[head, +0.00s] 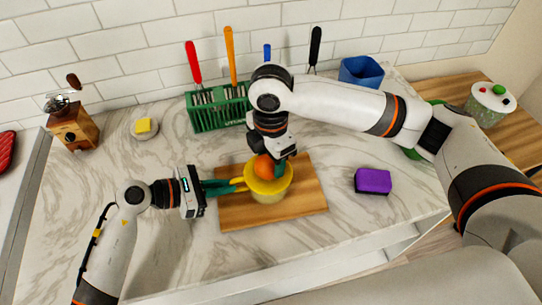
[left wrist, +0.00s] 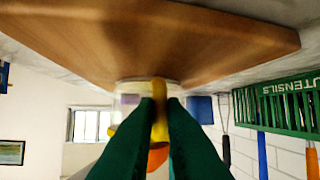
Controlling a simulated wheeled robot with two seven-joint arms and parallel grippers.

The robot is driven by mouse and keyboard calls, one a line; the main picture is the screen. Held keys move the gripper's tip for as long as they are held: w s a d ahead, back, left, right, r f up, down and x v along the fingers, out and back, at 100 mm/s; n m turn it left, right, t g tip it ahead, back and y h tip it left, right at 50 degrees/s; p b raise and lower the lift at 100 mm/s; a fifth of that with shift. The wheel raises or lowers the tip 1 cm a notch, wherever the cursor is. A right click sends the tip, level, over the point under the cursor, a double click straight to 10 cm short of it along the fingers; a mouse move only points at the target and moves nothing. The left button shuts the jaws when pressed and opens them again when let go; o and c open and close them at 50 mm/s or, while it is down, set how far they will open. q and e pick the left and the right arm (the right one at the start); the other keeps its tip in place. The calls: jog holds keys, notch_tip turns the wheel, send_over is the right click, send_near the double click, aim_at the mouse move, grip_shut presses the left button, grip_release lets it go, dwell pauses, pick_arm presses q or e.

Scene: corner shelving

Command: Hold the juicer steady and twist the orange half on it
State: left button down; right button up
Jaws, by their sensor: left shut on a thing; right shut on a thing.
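The yellow juicer (head: 269,188) stands on a wooden cutting board (head: 305,203) on the marble counter. My left gripper (head: 238,184) reaches in from the left, its green fingers shut on the juicer's yellow handle. In the left wrist view the fingers (left wrist: 161,115) close on the handle (left wrist: 160,122), with the juicer's clear and yellow body (left wrist: 130,92) behind it. The orange half (head: 264,167) sits at the top of the juicer. My right gripper (head: 279,160) points down from above and is shut on the orange half, partly hiding it. Contact between orange and juicer cone is hidden.
A green utensil rack (head: 219,108) stands behind the board, with a blue container (head: 361,72) to its right. A purple sponge (head: 373,181) lies right of the board.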

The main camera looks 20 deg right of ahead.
pick_arm(q)
jog(key=shift+r, duration=0.1)
pick_arm(e)
jog(key=n, duration=0.5)
jog(key=shift+w+f, duration=0.1)
jog(key=shift+f, duration=0.05)
jog(key=n, duration=0.3)
jog(key=shift+a+n, duration=0.1)
jog(key=shift+n, duration=0.3)
jog(key=m, duration=1.1)
jog(key=shift+s+d+m, duration=0.2)
jog(key=shift+m, duration=0.1)
pick_arm(q)
jog(key=shift+w, duration=0.1)
pick_arm(e)
jog(key=shift+w+r, duration=0.15)
jog(key=shift+r, duration=3.95)
